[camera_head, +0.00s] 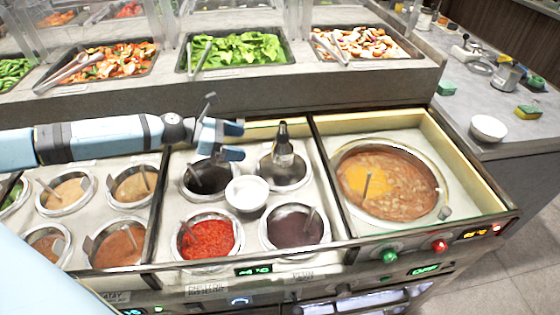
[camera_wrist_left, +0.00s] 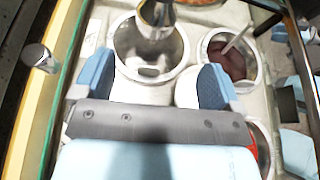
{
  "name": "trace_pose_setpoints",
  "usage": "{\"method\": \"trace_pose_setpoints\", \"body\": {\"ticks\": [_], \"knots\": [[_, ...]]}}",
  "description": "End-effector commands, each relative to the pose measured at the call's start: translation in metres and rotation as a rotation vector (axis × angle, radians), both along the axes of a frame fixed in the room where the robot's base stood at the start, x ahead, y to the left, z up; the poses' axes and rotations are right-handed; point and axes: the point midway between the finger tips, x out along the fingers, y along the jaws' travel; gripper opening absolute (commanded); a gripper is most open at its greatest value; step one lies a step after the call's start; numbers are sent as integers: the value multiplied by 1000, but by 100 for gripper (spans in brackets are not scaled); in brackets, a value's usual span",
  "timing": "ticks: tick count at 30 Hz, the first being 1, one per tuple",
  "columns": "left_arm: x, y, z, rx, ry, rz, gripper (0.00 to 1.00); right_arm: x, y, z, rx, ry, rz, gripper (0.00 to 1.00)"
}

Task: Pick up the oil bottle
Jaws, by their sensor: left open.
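The oil bottle (camera_head: 283,152), dark-necked with a clear lower part, stands in a round metal well at the back right of the middle counter section. In the wrist view the bottle (camera_wrist_left: 156,18) shows at the top, cut off by the frame edge, over the same well (camera_wrist_left: 150,72). My left gripper (camera_head: 236,141) is open and empty, to the left of the bottle and apart from it. In the wrist view the blue fingers of the left gripper (camera_wrist_left: 155,82) are spread, with the bottle ahead of the gap. My right gripper is not in view.
A white bowl (camera_head: 247,193) sits among the wells, close to the bottle; it shows partly behind a finger in the wrist view (camera_wrist_left: 188,88). Dark sauce (camera_head: 210,178) and red sauce (camera_head: 207,239) wells surround it. A large soup pot (camera_head: 398,214) is on the right.

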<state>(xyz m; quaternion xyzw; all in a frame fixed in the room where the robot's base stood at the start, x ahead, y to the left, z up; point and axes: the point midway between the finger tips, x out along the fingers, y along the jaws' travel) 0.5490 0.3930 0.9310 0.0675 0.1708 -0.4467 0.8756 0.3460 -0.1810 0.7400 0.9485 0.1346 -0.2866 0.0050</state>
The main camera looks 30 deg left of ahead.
Motion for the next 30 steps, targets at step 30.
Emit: {"method": "trace_pose_setpoints", "body": {"ticks": [30], "knots": [[71,-91,-52,37,-12,-32,91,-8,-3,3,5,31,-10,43]]}}
